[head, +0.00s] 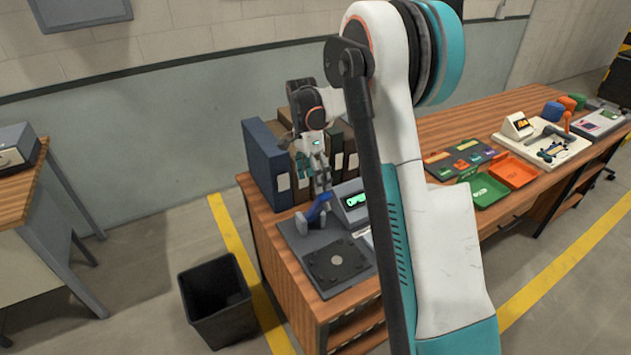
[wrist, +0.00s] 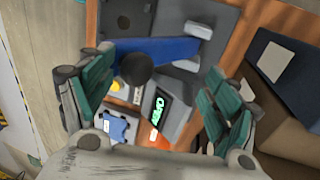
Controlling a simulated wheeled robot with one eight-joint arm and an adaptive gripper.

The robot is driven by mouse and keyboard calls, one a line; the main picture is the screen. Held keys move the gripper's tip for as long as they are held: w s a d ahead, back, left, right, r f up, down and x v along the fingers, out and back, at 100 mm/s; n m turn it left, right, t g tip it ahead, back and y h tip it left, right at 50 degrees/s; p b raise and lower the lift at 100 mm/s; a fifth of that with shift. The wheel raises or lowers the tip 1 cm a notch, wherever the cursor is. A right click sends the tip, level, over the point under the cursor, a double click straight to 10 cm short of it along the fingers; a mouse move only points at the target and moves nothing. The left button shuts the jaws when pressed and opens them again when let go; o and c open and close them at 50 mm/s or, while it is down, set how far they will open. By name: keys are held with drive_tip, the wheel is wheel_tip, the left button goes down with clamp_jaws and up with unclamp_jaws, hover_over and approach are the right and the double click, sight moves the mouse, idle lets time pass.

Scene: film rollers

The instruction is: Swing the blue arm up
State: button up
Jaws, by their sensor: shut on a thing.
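The blue arm (head: 318,208) is on a grey device (head: 338,266) at the near left corner of the wooden bench. It slopes up from a grey roller end toward my gripper. In the wrist view the blue arm (wrist: 165,50) lies across the upper middle, with a dark round knob (wrist: 136,68) at its left end. My gripper (head: 322,188) points down over the blue arm and is shut on it. In the wrist view my gripper (wrist: 160,75) has teal-padded fingers on both sides of the arm; the exact contact is not clear.
A display box (head: 352,203) with green text stands just right of the arm. Binders (head: 267,165) stand behind my gripper. Green and orange trays (head: 482,190) lie farther right on the bench. A black bin (head: 215,300) stands on the floor to the left.

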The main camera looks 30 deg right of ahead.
drive_tip(key=shift+w+a+r+p, duration=0.1)
drive_tip(key=shift+w+r+p, duration=0.3)
drive_tip(key=shift+w, duration=0.45)
drive_tip(key=shift+w+a+r+p, duration=0.1)
drive_tip(key=shift+w+r+p, duration=0.1)
drive_tip(key=shift+w+r, duration=0.5)
drive_tip(key=c, duration=0.3)
drive_tip(key=shift+w+r+p, duration=0.75)
drive_tip(key=shift+w+r, duration=0.15)
drive_tip(key=shift+w, duration=0.65)
drive_tip(key=shift+w+r+p, duration=0.75)
drive_tip(key=shift+w+r, duration=0.15)
drive_tip(key=shift+w, duration=0.7)
drive_tip(key=shift+w+r+p, duration=0.75)
drive_tip(key=shift+w+r, duration=0.15)
drive_tip(key=shift+w, duration=0.65)
drive_tip(key=shift+r, duration=0.1)
drive_tip(key=v, duration=1.1)
drive_tip(key=shift+w+a+r, duration=0.1)
drive_tip(key=shift+w+r, duration=0.1)
drive_tip(key=shift+r, duration=0.15)
